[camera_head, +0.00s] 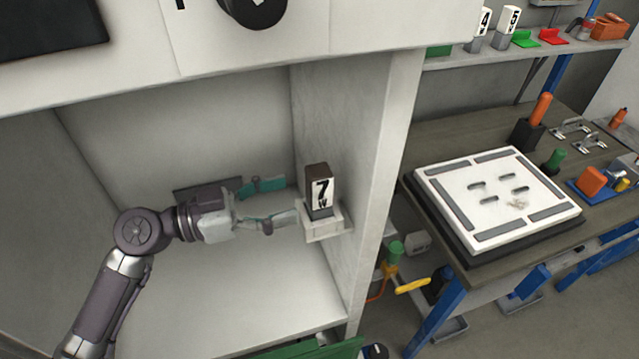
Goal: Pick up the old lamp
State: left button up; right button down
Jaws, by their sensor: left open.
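The lamp that looks like the old one (320,190) is an upright block with a dark brown top and a white face marked "7 W". It sits in a small white holder (328,228) on the right inner wall of the white cabinet recess. My left gripper (288,200) is open and empty, just left of the lamp, with its teal-padded fingers pointing right towards it. The near fingertip is close to the lamp's base; I cannot tell whether it touches. My right gripper is not in view.
The recess wall (345,120) stands close behind and right of the lamp. A workbench (450,150) at right carries a white slotted panel (497,200) and tools. A shelf above holds blocks marked "4" (482,22) and "5" (507,27). The recess floor is clear.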

aim_at(308, 194)
pick_arm(q)
jog(key=shift+w+d+r, duration=0.15)
jog(key=shift+w+d, duration=0.05)
jog(key=shift+d, duration=0.35)
jog(key=shift+w+d, duration=0.1)
jog(key=shift+d, duration=0.1)
jog(key=p+x, duration=0.4)
jog(key=shift+w+d+f, duration=0.2)
jog(key=shift+d+f, duration=0.05)
jog(key=shift+d, duration=0.05)
jog(key=shift+w+d+f, duration=0.1)
jog(key=shift+d, duration=0.15)
jog(key=shift+d+f, duration=0.1)
jog(key=shift+c, duration=0.4)
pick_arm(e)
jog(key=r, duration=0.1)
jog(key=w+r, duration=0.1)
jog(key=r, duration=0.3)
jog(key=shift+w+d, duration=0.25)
pick_arm(q)
jog(key=c, duration=1.2)
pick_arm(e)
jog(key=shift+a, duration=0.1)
